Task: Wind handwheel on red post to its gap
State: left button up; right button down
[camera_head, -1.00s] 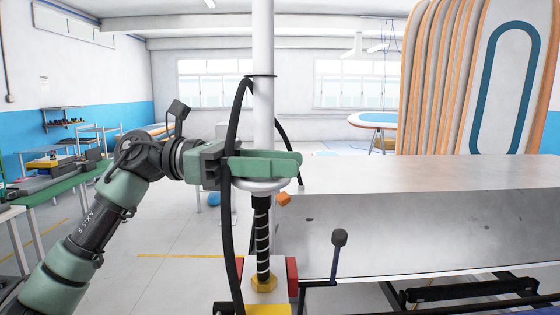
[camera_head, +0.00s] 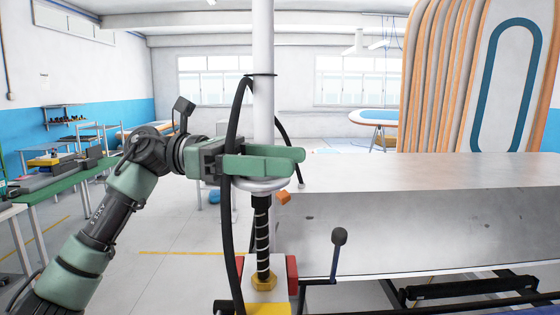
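The pale round handwheel (camera_head: 262,186) sits on top of an upright black threaded screw (camera_head: 262,232), which ends in a yellow nut (camera_head: 264,283) at the bottom. A red part (camera_head: 292,276) shows beside the nut. My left gripper (camera_head: 290,158) reaches in from the left with its green fingers at the handwheel, covering its upper side. The fingers overlap in this view, so their spacing and grip are unclear. No gap or mark is readable. My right gripper is out of view.
A black cable (camera_head: 232,215) hangs in front of my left gripper, beside a white column (camera_head: 263,60). A metal bench (camera_head: 390,225) stands close on the right. A black-knobbed crank (camera_head: 338,240) rises in front of it. Open floor lies to the left.

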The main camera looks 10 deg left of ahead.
pick_arm(q)
jog(key=shift+f, duration=0.1)
jog(key=shift+a+f, duration=0.1)
jog(key=shift+a, duration=0.3)
jog(key=a+b, duration=0.2)
jog(key=a, duration=0.4)
jog(key=shift+w+a+b, duration=0.15)
jog(key=shift+a+b, duration=0.05)
jog(key=shift+b, duration=0.1)
jog(key=shift+a, duration=0.3)
jog(key=shift+a, duration=0.1)
